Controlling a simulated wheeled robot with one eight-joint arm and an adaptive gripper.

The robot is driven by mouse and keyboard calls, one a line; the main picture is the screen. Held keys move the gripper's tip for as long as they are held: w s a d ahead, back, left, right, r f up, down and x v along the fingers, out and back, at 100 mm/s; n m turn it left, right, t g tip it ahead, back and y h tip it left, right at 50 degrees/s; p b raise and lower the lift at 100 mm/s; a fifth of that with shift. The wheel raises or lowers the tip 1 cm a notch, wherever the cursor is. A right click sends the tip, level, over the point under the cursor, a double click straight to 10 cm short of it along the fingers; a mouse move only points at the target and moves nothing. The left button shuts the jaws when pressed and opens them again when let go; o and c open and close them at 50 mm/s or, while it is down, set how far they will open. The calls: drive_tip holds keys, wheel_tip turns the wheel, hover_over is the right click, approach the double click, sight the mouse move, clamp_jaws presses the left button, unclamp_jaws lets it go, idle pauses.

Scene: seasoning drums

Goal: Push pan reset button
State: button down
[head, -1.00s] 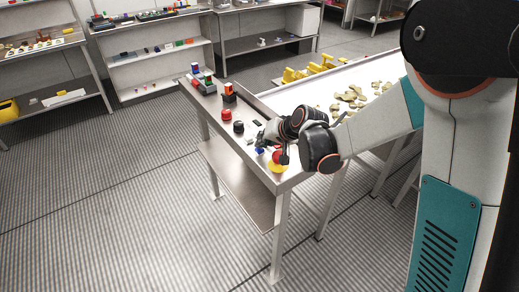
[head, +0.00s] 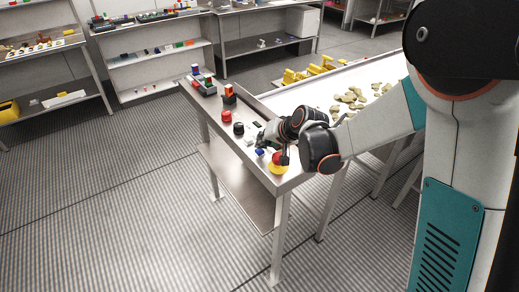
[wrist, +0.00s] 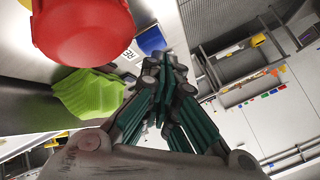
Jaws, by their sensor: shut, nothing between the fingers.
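The metal panel table (head: 262,200) carries a row of buttons, and I cannot tell for certain which one is the pan reset button. A blue button (head: 260,153) is near the front end; it also shows in the wrist view (wrist: 151,40), beside a white label (wrist: 130,52) with partly hidden letters. A red knob on a yellow base (wrist: 82,30) is close by, large in the wrist view. My gripper (wrist: 166,66) is shut and empty, its tips near the blue button. Contact cannot be told.
A red button (head: 226,116) and a black button (head: 238,129) stand farther back on the panel. A bright green piece (wrist: 88,93) is beside my fingers. A white belt with chips (head: 352,96) lies to the right. The floor at left is clear.

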drive_tip(key=shift+r, duration=0.5)
drive_tip(key=shift+r+p, duration=1.75)
drive_tip(key=shift+r, duration=0.7)
drive_tip(key=shift+s+d+r, duration=0.1)
drive_tip(key=s+d+r+h+b, duration=0.1)
drive_tip(key=s+d+r+h, duration=0.1)
drive_tip(key=s+d+r, duration=0.4)
drive_tip(key=s+d+h+b, duration=0.1)
drive_tip(key=s+d, duration=0.3)
drive_tip(key=s, duration=0.4)
drive_tip(key=s+d+h+b, duration=0.1)
drive_tip(key=s+d, duration=0.3)
drive_tip(key=s, duration=0.5)
drive_tip(key=s+d+n+h+b, duration=0.1)
drive_tip(key=s+d, duration=0.3)
drive_tip(key=s, duration=0.4)
drive_tip(key=shift+s+d+f+h, duration=0.15)
drive_tip(key=shift+d+f+h, duration=0.05)
drive_tip(key=shift+f+h, duration=0.25)
